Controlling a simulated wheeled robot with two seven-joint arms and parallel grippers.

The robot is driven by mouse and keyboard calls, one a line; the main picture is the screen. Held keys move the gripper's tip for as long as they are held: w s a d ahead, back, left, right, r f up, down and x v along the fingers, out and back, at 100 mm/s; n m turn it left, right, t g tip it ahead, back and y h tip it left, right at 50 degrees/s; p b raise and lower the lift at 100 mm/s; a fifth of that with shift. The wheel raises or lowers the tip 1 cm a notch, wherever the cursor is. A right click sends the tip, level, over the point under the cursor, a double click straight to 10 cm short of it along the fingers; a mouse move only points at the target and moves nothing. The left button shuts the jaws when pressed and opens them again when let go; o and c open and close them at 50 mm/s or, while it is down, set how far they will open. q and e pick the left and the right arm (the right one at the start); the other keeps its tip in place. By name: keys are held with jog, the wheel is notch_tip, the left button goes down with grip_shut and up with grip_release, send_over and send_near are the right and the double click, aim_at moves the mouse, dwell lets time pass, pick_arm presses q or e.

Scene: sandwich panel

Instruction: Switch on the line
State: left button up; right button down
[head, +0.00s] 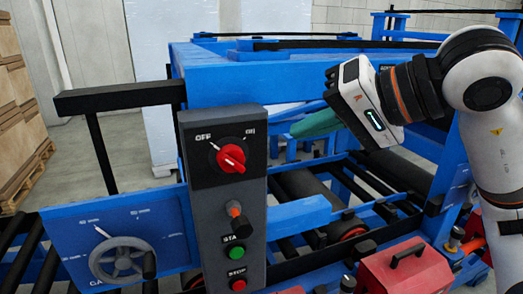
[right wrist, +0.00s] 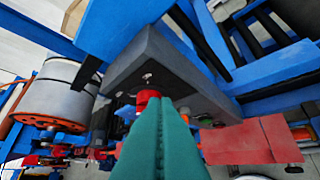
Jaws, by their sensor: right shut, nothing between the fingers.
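A grey control panel (head: 207,205) stands upright, with a red rotary knob (head: 231,158) on its black upper plate. OFF is printed upper left of the knob and ON upper right; the knob seems to point toward OFF. My right gripper (head: 294,130) has green fingers that are shut and empty. It is right of the panel and a little above the knob, apart from it. In the right wrist view the shut fingers (right wrist: 154,102) point toward the red knob (right wrist: 148,97), whose lower part they hide. My left gripper is not in view.
Below the knob are an orange-and-black selector (head: 236,212), a green button (head: 236,252) and a red stop button (head: 238,285). A handwheel (head: 117,258) is at lower left. Blue frame beams and rollers lie behind. Red boxes (head: 405,270) are at lower right.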

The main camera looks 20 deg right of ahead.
aim_at(244, 163)
jog(key=p+x, duration=0.1)
jog(key=x, duration=0.1)
jog(key=s+p+x, duration=0.1)
jog(key=x, duration=0.2)
jog(key=a+x, duration=0.1)
jog(key=x, duration=0.1)
jog(key=shift+a+f+p, duration=0.15)
jog(key=shift+f+p, duration=0.25)
jog(key=shift+f, duration=0.05)
jog(key=shift+s+a+f, duration=0.1)
jog(key=shift+a+f, duration=0.35)
jog(key=shift+f, duration=0.1)
